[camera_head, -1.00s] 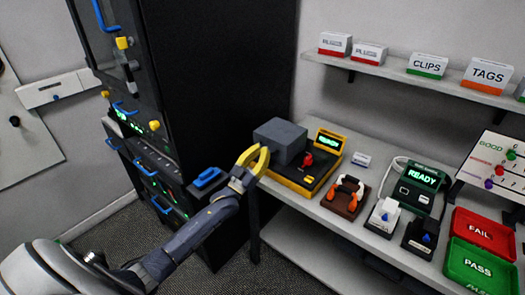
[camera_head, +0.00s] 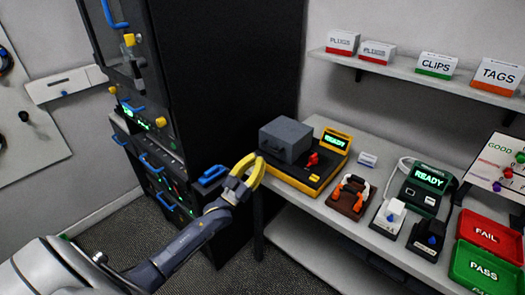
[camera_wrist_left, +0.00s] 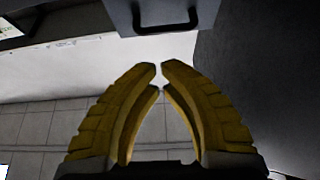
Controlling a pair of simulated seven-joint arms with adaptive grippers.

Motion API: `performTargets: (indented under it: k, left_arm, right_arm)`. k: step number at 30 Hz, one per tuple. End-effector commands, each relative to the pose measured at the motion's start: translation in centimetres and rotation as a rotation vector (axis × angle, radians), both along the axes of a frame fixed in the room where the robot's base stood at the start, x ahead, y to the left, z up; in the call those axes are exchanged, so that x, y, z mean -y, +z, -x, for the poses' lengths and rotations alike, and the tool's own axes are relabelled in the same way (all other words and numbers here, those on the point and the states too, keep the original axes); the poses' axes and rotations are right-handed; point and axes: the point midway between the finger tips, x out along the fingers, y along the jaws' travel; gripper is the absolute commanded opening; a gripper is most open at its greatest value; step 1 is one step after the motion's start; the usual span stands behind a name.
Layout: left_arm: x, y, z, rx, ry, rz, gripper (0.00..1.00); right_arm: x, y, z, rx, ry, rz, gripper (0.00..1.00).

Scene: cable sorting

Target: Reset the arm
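My left gripper (camera_head: 259,158) has yellow fingers and hangs just off the left end of the workbench (camera_head: 330,208), beside a black and yellow station (camera_head: 318,178). In the left wrist view (camera_wrist_left: 160,68) the fingers arch inward. Their tips nearly meet, with a thin gap and nothing between them. My left forearm reaches up from the lower left. My right arm and gripper are not in view.
A grey block (camera_head: 285,138) with a handle sits on the station. A black cabinet (camera_head: 225,80) with blue handles stands close behind my left arm. A red FAIL tray (camera_head: 484,232) and a green PASS tray (camera_head: 478,275) lie at the right. Floor (camera_head: 215,268) is open below.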

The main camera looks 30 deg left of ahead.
Motion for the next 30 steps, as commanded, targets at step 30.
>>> performTargets:
  k: [30]
  left_arm:
    - [-4.1,-32.2,4.3,-0.708,0.158,-0.308,0.00]
  right_arm:
    - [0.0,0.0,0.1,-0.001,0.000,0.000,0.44]
